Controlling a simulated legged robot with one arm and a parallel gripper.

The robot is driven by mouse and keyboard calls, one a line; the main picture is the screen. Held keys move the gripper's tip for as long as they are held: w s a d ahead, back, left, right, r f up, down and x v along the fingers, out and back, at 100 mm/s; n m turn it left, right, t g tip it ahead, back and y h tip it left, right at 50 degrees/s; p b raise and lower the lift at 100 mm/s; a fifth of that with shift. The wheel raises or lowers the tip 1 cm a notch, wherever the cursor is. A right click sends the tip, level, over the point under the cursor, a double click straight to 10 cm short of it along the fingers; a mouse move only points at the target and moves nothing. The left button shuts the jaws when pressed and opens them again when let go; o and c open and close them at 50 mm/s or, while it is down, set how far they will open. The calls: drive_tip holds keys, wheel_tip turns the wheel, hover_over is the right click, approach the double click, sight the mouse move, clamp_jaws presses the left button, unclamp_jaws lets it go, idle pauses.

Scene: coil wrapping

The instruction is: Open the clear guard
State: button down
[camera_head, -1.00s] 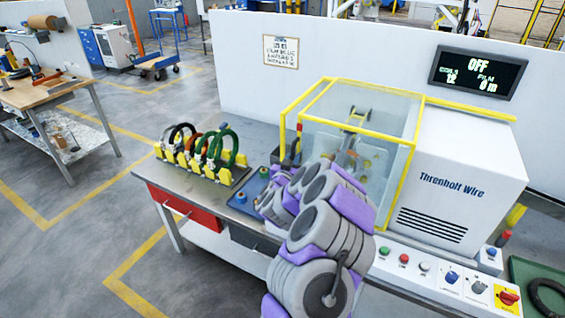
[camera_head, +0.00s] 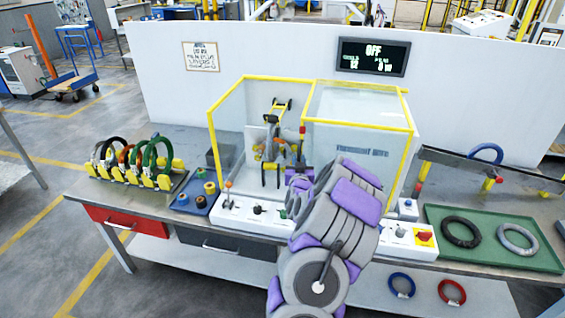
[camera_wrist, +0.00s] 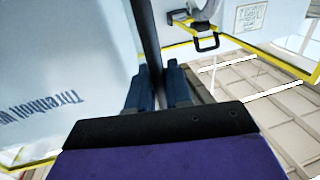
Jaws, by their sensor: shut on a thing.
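The clear guard (camera_head: 358,104) is a see-through box cover with yellow edges. It stands at the right of the machine's bay, in front of the white housing, whose lettering shows through it. The left part of the bay is uncovered, and the wrapping mechanism (camera_head: 272,142) shows there. My gripper (camera_wrist: 157,80) is shut on a dark upright bar (camera_wrist: 147,35), which looks like the guard's handle, between its two blue fingers. In the head view my arm reaches to the guard's left edge and hides most of the grip.
A control strip (camera_head: 237,208) with knobs and buttons runs along the bench front. A coil rack (camera_head: 130,178) and a blue tray (camera_head: 182,203) stand to the left. A green tray (camera_head: 510,262) with two rings lies to the right.

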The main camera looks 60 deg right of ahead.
drive_tip(key=shift+s+d, duration=0.25)
drive_tip(key=shift+s, duration=0.35)
drive_tip(key=shift+s+d, duration=0.2)
drive_tip(key=shift+s, duration=0.35)
drive_tip(key=c, duration=1.2)
unclamp_jaws()
drive_tip(key=shift+c, duration=0.2)
drive_tip(key=shift+f, duration=0.1)
